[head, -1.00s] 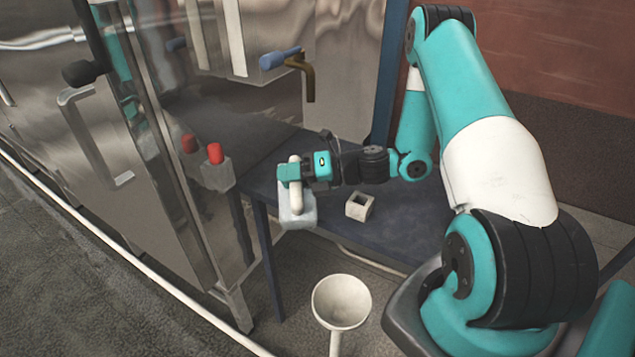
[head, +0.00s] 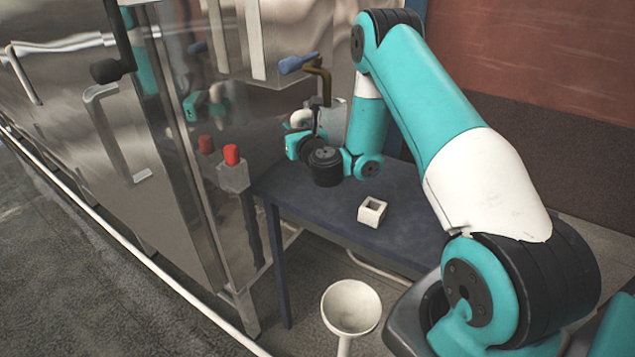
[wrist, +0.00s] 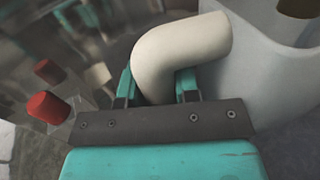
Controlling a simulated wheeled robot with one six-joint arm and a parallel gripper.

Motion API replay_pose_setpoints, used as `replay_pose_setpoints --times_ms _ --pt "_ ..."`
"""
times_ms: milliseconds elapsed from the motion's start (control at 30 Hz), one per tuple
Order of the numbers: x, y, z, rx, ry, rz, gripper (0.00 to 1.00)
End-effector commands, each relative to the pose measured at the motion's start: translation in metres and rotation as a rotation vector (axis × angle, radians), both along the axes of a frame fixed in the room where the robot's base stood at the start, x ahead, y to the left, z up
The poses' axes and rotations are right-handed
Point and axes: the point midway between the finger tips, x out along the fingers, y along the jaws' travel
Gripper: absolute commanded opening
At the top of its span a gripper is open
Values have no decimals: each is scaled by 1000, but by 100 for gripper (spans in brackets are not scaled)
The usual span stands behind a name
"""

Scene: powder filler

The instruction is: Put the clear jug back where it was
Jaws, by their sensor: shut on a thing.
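The clear jug (head: 333,122) looks pale grey and stands out behind my gripper, close to the machine front. Its thick cream handle (head: 301,118) points left. My gripper (head: 299,138) is shut on that handle. In the wrist view the fingers (wrist: 157,88) sit on both sides of the handle (wrist: 185,48), and the jug's wall (wrist: 265,75) rises at the right. The jug looks upright, with its mouth just under the brown tap (head: 322,82). My arm hides the jug's base, so I cannot tell whether it touches the table.
The dark blue table (head: 320,218) carries a small white open box (head: 372,210). A white funnel (head: 350,306) stands in front of the table. A red button (head: 231,155) on a grey box and the glass door are at left. The table's front middle is clear.

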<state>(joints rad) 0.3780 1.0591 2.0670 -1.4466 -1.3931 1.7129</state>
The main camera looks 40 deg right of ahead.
Motion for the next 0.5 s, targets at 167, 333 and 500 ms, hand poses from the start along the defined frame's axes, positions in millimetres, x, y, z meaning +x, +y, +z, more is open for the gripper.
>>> replay_pose_setpoints --times_ms 167,333,500 --pt "0 -3 2 -18 -4 -29 0" --pt "-1 -4 -13 -21 -4 -36 0" --pt "-1 -4 -43 -20 -5 -36 0"
